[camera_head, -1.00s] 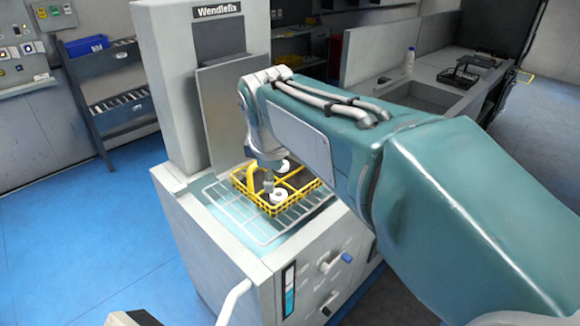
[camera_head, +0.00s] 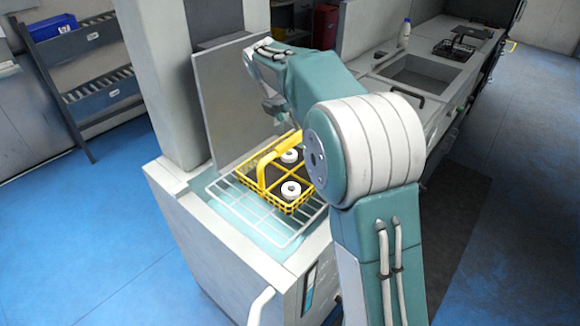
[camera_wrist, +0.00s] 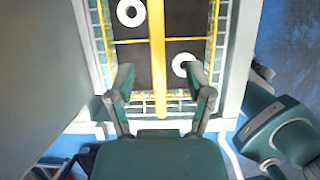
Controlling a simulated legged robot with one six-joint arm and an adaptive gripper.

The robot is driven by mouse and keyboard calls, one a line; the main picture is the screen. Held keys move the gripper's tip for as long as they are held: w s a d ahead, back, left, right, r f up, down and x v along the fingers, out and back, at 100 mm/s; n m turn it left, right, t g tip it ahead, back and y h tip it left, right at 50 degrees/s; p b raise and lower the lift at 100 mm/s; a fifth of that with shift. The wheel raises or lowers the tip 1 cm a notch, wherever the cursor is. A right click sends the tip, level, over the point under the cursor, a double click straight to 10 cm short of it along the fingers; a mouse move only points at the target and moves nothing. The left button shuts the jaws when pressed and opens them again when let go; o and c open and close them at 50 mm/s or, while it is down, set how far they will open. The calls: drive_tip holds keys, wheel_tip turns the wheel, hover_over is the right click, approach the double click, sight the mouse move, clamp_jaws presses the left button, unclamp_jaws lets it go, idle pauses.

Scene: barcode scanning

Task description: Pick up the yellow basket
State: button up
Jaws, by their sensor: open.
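The yellow basket (camera_head: 270,198) sits upright on a wire rack on the grey machine in the head view. It has a tall arched handle (camera_head: 261,172), dividers and white ring-shaped items in two compartments. In the wrist view, the handle (camera_wrist: 157,55) runs down the middle of the basket (camera_wrist: 128,42), seen from above. My gripper (camera_wrist: 160,78) is open and empty, its two fingers either side of the handle's line in that picture. I cannot tell its height above the handle. In the head view, my arm's end is behind the basket, its fingers hardly visible.
The wire rack (camera_head: 232,207) extends beyond the basket. An upright grey panel (camera_head: 235,110) stands close behind it at left. A counter with a sink (camera_head: 420,75) lies at the back right. The blue floor (camera_head: 85,235) at left is clear.

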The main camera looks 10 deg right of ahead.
sight(289, 140)
drive_tip(key=shift+x, duration=0.8)
drive_tip(key=shift+a+f, duration=0.15)
drive_tip(key=shift+f, duration=0.45)
drive_tip(key=f, duration=0.4)
drive_tip(key=shift+w+f, duration=0.2)
drive_tip(key=shift+w, duration=0.05)
drive_tip(key=shift+d+f, duration=0.15)
drive_tip(key=shift+d, duration=0.35)
drive_tip(key=shift+a, duration=0.15)
drive_tip(key=c, duration=0.9)
drive_tip(key=shift+w+a, duration=0.1)
drive_tip(key=shift+a, duration=0.05)
clamp_jaws()
